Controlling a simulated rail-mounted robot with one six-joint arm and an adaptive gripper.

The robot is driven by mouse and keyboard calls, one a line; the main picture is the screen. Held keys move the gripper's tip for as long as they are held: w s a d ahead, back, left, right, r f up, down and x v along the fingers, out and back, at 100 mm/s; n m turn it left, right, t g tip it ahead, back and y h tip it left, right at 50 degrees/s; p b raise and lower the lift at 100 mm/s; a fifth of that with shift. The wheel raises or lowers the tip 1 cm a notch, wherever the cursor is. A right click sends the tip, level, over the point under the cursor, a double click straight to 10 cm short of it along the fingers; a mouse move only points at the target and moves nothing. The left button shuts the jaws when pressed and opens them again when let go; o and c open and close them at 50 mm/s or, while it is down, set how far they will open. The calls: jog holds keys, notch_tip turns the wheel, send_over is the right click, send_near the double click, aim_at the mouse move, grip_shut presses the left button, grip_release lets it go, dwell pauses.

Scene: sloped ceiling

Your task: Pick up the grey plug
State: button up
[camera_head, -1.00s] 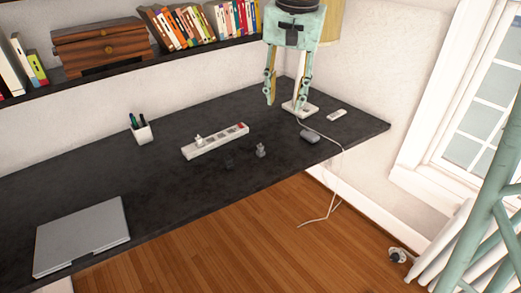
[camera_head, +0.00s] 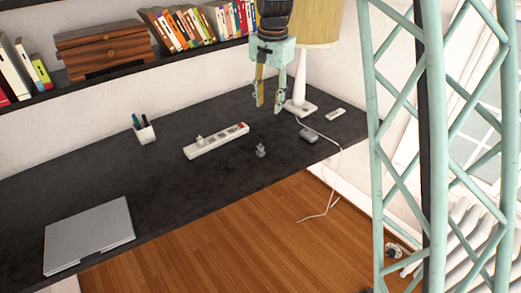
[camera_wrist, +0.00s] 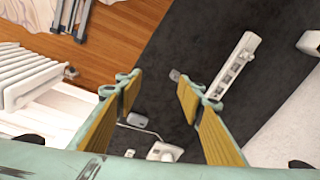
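The grey plug (camera_head: 261,150) stands on the dark desk (camera_head: 90,190), near its front edge and just right of the white power strip (camera_head: 216,141). My gripper (camera_head: 269,106) hangs above the back of the desk, in front of the lamp, with its fingers apart and nothing between them. In the wrist view, the fingers (camera_wrist: 153,85) are spread, and a small grey thing that looks like the plug (camera_wrist: 174,75) shows beside the right fingertip, with the power strip (camera_wrist: 237,62) further right. A small dark item (camera_head: 230,163) lies left of the plug, hard to make out.
A white plug (camera_head: 199,141) sits in the strip. A grey mouse-like object (camera_head: 308,135) with a cable, a small remote (camera_head: 335,114) and a lamp (camera_head: 300,107) are to the right. A pen cup (camera_head: 145,133) and laptop (camera_head: 89,234) are left. A shelf (camera_head: 150,67) runs behind.

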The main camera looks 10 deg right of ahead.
jog(key=w+f+m+p, duration=0.2)
jog(key=w+f+p, duration=0.1)
jog(key=w+f, duration=0.55)
jog(key=m+g+p, duration=0.1)
jog(key=m+p, duration=0.1)
jog(key=p, duration=0.1)
send_over(261, 146)
notch_tip(261, 146, down, 11)
jog(key=shift+w, duration=0.15)
jog(key=shift+f, duration=0.25)
jog(key=shift+f, duration=0.1)
jog(key=shift+f, duration=4.2)
jog(key=shift+f, duration=2.6)
jog(key=shift+c, duration=0.4)
